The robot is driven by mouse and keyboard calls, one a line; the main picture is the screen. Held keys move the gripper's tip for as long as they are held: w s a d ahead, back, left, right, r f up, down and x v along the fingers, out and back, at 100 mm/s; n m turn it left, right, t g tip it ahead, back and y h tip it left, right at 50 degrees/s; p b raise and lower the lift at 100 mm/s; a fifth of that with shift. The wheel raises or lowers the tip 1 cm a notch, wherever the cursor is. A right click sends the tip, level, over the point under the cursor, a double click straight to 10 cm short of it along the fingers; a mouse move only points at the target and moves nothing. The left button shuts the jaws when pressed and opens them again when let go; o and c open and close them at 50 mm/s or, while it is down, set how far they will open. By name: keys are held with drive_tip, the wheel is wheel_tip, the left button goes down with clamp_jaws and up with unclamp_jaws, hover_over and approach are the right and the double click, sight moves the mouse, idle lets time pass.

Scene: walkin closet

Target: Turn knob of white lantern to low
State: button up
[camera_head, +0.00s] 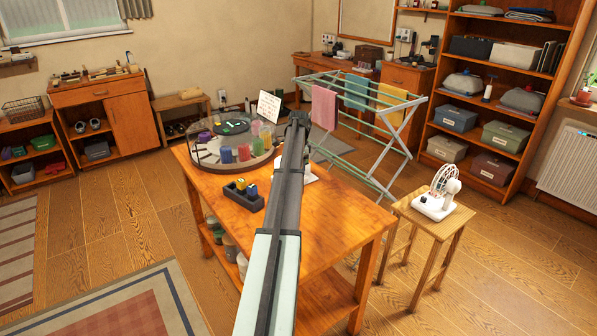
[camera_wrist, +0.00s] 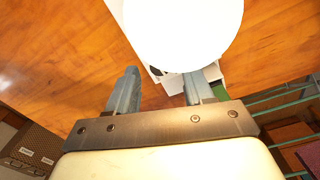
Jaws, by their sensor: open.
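The white lantern shows in the wrist view as a large, bright round white shape (camera_wrist: 182,25) at the top centre. In the head view my arm hides most of it, and only a white part (camera_head: 309,175) shows on the wooden table beside the arm. My gripper (camera_wrist: 160,92) is open, with its two grey fingers apart and nothing seen held between them. The right finger overlaps the white parts below the round shape; I cannot tell whether it touches them. My gripper is dark and small in the head view (camera_head: 298,120). I cannot make out the knob or its setting.
The wooden table (camera_head: 330,225) holds a round tray (camera_head: 201,158) with coloured jars and a small dark caddy (camera_head: 238,196). A white sign (camera_head: 269,106) stands behind.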

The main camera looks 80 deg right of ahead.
drive_tip(key=shift+f, duration=0.85)
drive_tip(key=shift+c, duration=0.5)
clamp_jaws()
